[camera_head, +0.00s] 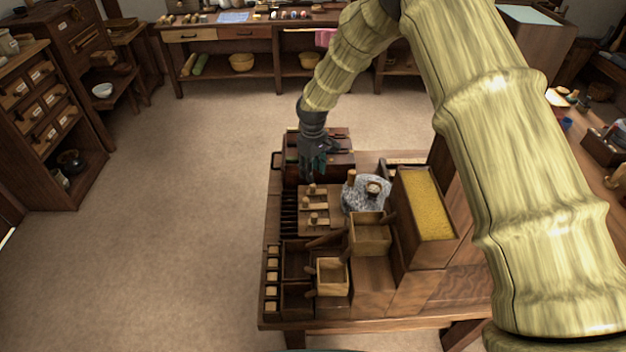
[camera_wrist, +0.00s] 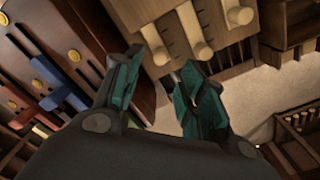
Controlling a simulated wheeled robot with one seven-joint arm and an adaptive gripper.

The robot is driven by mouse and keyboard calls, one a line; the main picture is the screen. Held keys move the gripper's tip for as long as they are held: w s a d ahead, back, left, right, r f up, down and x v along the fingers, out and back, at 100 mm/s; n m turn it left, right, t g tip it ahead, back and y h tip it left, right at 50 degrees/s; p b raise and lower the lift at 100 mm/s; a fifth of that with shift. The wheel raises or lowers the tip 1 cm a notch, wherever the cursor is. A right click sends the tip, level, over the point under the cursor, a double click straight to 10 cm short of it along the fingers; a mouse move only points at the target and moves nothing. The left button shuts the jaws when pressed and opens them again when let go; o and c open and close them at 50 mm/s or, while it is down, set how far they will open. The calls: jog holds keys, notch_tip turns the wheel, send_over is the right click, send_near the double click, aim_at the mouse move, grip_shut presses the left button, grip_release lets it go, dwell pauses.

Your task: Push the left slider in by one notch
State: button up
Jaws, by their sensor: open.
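A pale wooden slider board (camera_head: 333,226) carries three sliders with upright knobs, in a row from back to front in the head view. The far slider (camera_head: 311,189) is closest to my gripper (camera_head: 313,172), which hangs just beyond it. The pictures do not settle which slider is the left one. In the wrist view the same board (camera_wrist: 145,14) shows three pale knobs. The nearest knob (camera_wrist: 159,54) lies just past the gap between the fingertips of my gripper (camera_wrist: 162,66). The fingers are apart with nothing held. Whether a finger touches the knob, I cannot tell.
A dark red-brown box (camera_head: 338,140) stands behind the board, close to my gripper. A tall box of yellow grain (camera_head: 426,203) and a wooden bin (camera_head: 370,236) stand nearby. The floor on the left is clear.

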aim_at(313, 185)
jog(key=shift+r, duration=2.45)
